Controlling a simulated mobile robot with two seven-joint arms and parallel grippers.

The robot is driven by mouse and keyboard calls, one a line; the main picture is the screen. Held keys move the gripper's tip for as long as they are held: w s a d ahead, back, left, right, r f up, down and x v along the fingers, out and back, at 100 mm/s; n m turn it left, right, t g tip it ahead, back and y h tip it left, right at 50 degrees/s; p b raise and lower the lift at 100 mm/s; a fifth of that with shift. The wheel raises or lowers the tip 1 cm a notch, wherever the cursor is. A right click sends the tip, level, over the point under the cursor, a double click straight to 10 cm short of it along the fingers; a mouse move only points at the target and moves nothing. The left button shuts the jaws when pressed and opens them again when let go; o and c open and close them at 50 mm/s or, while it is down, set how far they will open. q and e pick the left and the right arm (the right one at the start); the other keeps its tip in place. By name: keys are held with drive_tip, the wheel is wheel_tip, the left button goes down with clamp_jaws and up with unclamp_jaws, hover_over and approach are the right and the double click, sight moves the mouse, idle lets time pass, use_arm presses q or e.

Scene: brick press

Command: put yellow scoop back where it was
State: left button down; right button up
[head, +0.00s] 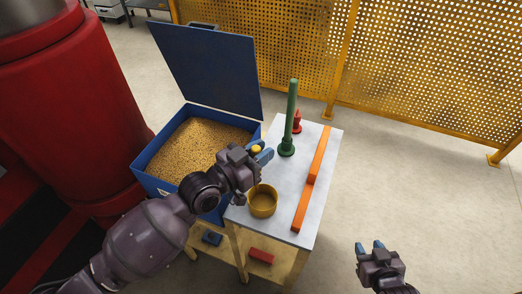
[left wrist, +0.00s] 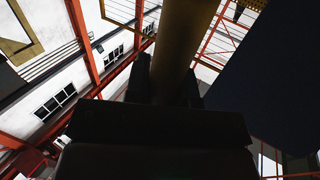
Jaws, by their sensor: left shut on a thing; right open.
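The yellow scoop (head: 263,202) shows its round open bowl over the near left part of the grey tabletop (head: 277,223). My left gripper (head: 261,154) is shut on the scoop's handle, with the yellow handle end showing between its blue fingertips. In the left wrist view the scoop's handle (left wrist: 176,45) rises between the dark fingers. I cannot tell whether the bowl touches the table or hangs just above it. My right gripper (head: 370,247) is open and empty, over the floor to the right of the table.
A blue bin (head: 152,181) of grain with its lid (head: 208,68) raised stands left of the table. On the table are a green upright post (head: 291,115), a small red piece (head: 297,122) and a long orange bar (head: 313,175). A yellow perforated fence (head: 420,80) stands behind.

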use_arm(q)
drive_tip(key=shift+f, duration=0.1)
drive_tip(key=c, duration=1)
unclamp_jaws()
drive_tip(key=shift+s+a, duration=0.1)
drive_tip(key=shift+a, duration=0.05)
drive_tip(key=v, duration=1.1)
drive_tip(key=shift+s+a+b, duration=0.2)
drive_tip(key=shift+b, duration=0.15)
drive_tip(key=s+a+f+n+y, duration=0.3)
drive_tip(key=a+f+y, duration=0.1)
drive_tip(key=a+f, duration=0.2)
drive_tip(key=s+a+f+n+y, duration=0.3)
drive_tip(key=a+f+y, duration=0.2)
drive_tip(key=a+f, duration=0.1)
drive_tip(key=s+a+f+n+y, duration=0.3)
drive_tip(key=a+f+y, duration=0.2)
drive_tip(key=a+f, duration=0.2)
drive_tip(key=shift+s+f, duration=0.3)
drive_tip(key=shift+f, duration=0.05)
